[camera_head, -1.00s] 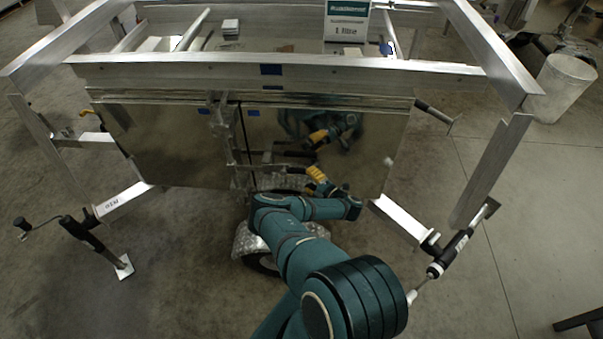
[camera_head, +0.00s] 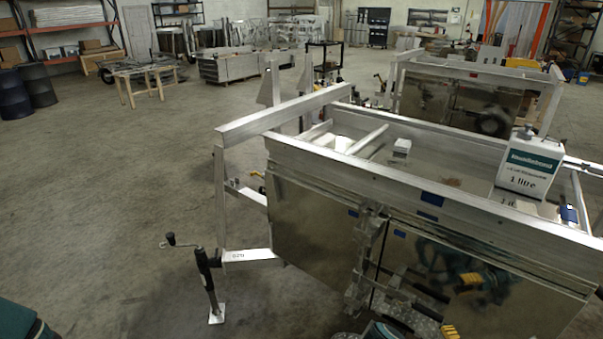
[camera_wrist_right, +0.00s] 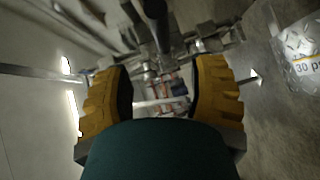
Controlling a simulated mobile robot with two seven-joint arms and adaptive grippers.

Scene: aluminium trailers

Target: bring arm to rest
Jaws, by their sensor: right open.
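My right gripper (camera_wrist_right: 161,95) shows in the right wrist view with its two yellow fingers wide apart and nothing held between them. In the head view only a yellow part of it (camera_head: 448,331) shows at the bottom edge, in front of the trailer's shiny doors. Its reflection shows in the right door panel. The aluminium trailer (camera_head: 390,187) fills the right half of the head view, with latch bars (camera_head: 366,258) between its two doors. A teal part of my own arm is at the lower left corner. My left gripper is not in view.
A white 1 litre container (camera_head: 528,166) stands on the trailer's top. A jack leg with a crank (camera_head: 207,280) stands at the trailer's left corner. Another trailer (camera_head: 465,95) is behind. The concrete floor at left is clear, with a wooden trestle (camera_head: 146,78) further back.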

